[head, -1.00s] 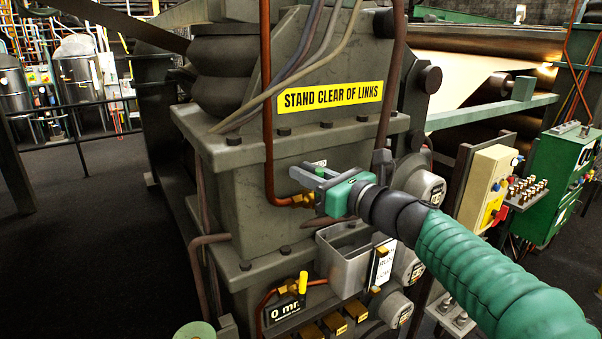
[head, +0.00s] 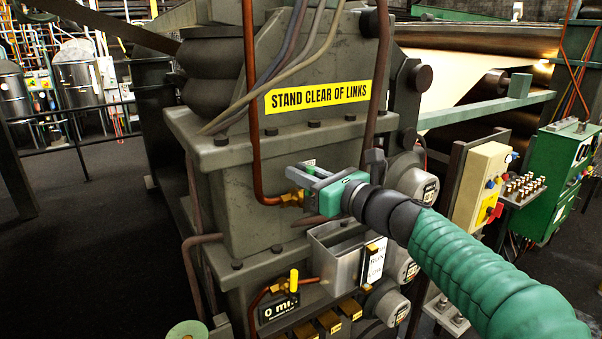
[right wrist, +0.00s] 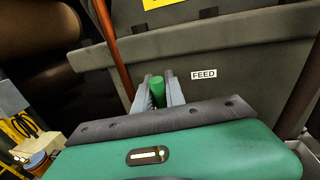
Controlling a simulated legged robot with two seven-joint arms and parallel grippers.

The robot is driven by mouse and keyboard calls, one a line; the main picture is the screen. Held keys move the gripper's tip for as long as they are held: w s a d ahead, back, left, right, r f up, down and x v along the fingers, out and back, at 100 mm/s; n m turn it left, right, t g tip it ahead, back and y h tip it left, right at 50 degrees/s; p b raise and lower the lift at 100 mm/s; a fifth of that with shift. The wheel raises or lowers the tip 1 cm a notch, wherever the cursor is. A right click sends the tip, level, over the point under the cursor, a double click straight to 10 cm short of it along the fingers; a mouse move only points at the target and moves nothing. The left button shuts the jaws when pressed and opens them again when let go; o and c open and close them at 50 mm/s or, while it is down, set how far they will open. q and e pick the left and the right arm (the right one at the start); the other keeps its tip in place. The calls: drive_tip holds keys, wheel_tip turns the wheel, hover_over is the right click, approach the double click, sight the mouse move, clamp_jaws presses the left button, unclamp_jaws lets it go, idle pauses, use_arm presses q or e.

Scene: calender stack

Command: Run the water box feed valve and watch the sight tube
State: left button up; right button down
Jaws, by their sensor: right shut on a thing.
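My right gripper (head: 303,175) is at the front of the grey machine housing, just above and right of a brass valve fitting (head: 293,198) on a copper pipe. In the right wrist view its two fingers (right wrist: 158,92) are shut on a green handle (right wrist: 157,87), left of a white FEED label (right wrist: 203,74). The fingers hide most of this handle in the head view. Below is an open grey metal box (head: 328,258), seemingly the water box. A white plate marked RUN and LOW (head: 374,260) is on its right; the sight tube and its level are too small to read. My left gripper is not in view.
Round gauges (head: 415,184) line the housing's right edge. A cream control box (head: 484,183) and green cabinet (head: 556,181) stand further right. Dark floor (head: 90,220) is open at left.

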drive_tip(key=shift+a, duration=0.1)
idle(0.6)
drive_tip(key=shift+s+a+f+n+g+h+b, duration=0.1)
drive_tip(key=shift+s+a+f+n+h+b, duration=0.3)
drive_tip(key=shift+a+n+b, duration=0.7)
drive_tip(key=shift+s+a+f+n+g+h+b, duration=0.2)
drive_tip(key=shift+s+f+n+b, duration=0.45)
drive_tip(key=shift+n, duration=1.05)
drive_tip(key=shift+s+a+f+n+h+b, duration=0.35)
drive_tip(key=shift+a+n+b, duration=0.55)
drive_tip(key=shift+n, duration=0.5)
drive_tip(key=shift+d, duration=0.1)
